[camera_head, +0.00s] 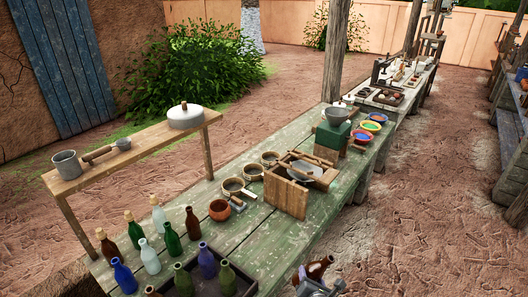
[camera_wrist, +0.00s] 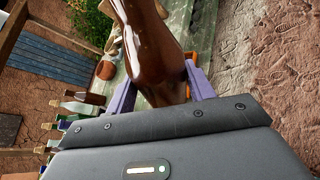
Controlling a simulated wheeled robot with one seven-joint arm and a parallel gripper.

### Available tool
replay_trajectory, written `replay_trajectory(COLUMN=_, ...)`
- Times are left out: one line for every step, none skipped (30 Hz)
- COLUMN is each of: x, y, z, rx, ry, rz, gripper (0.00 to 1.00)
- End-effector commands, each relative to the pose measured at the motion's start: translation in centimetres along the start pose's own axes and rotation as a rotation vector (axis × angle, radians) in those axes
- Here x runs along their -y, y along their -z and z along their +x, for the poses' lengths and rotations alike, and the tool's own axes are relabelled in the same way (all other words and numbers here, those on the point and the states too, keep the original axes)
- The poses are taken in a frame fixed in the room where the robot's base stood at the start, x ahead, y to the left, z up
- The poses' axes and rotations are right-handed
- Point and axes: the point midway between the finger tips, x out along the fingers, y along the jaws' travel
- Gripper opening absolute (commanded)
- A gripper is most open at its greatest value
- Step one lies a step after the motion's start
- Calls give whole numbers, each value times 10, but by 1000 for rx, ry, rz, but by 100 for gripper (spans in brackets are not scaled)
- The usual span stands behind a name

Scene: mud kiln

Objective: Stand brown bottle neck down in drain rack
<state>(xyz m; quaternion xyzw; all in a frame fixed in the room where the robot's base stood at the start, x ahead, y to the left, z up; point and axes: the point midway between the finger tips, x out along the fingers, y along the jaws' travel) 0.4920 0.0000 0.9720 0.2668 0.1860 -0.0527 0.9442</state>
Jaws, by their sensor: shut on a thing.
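A glossy brown bottle (camera_head: 318,268) is in my gripper (camera_head: 316,283) at the bottom of the head view, beside the front edge of the green bench. It is tilted. In the wrist view the brown bottle (camera_wrist: 152,40) fills the upper middle, between the purple fingers of my gripper (camera_wrist: 160,82), which are shut on it. Its upper part runs out of that picture. A dark, low-walled tray (camera_head: 247,273) with several bottles is at the near end of the bench, left of my gripper. I cannot tell for sure whether this is the drain rack.
Several bottles, including a blue one (camera_head: 124,277), stand at the bench's left. A raised shelf (camera_head: 150,146) stands behind them. A wooden box frame (camera_head: 284,194), an orange bowl (camera_head: 220,210) and round sieves (camera_head: 233,186) are mid-bench. Bare green bench (camera_head: 275,232) lies nearer.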

Motion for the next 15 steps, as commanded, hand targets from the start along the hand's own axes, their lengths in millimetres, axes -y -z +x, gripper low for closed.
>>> replay_trajectory(x=-3, y=-4, z=-2, rx=1, ry=0, rz=1, gripper=26)
replay_trajectory(x=-3, y=-5, z=-2, rx=1, ry=0, rz=1, gripper=26)
replay_trajectory(x=-3, y=-4, z=-2, rx=1, ry=0, rz=1, gripper=26)
replay_trajectory(x=-2, y=-4, z=-2, rx=1, ry=0, rz=1, gripper=26)
replay_trajectory(x=-2, y=-4, z=-2, rx=1, ry=0, rz=1, gripper=26)
replay_trajectory(x=-2, y=-4, z=-2, rx=1, ry=0, rz=1, gripper=26)
replay_trajectory(x=-2, y=-4, z=-2, rx=1, ry=0, rz=1, gripper=26)
replay_trajectory(x=-2, y=-4, z=-2, rx=1, ry=0, rz=1, gripper=26)
replay_trajectory(x=-2, y=-3, z=-2, rx=1, ry=0, rz=1, gripper=26)
replay_trajectory(x=-2, y=-4, z=-2, rx=1, ry=-1, rz=-1, gripper=26)
replay_trajectory(x=-2, y=-4, z=-2, rx=1, ry=-1, rz=-6, gripper=26)
replay_trajectory(x=-3, y=-4, z=-2, rx=0, ry=-1, rz=-22, gripper=26)
replay_trajectory(x=-3, y=-4, z=-2, rx=0, ry=-1, rz=-42, gripper=26)
replay_trajectory(x=-4, y=-5, z=-2, rx=0, ry=-1, rz=-71, gripper=26)
replay_trajectory(x=-4, y=-6, z=-2, rx=1, ry=-1, rz=-119, gripper=26)
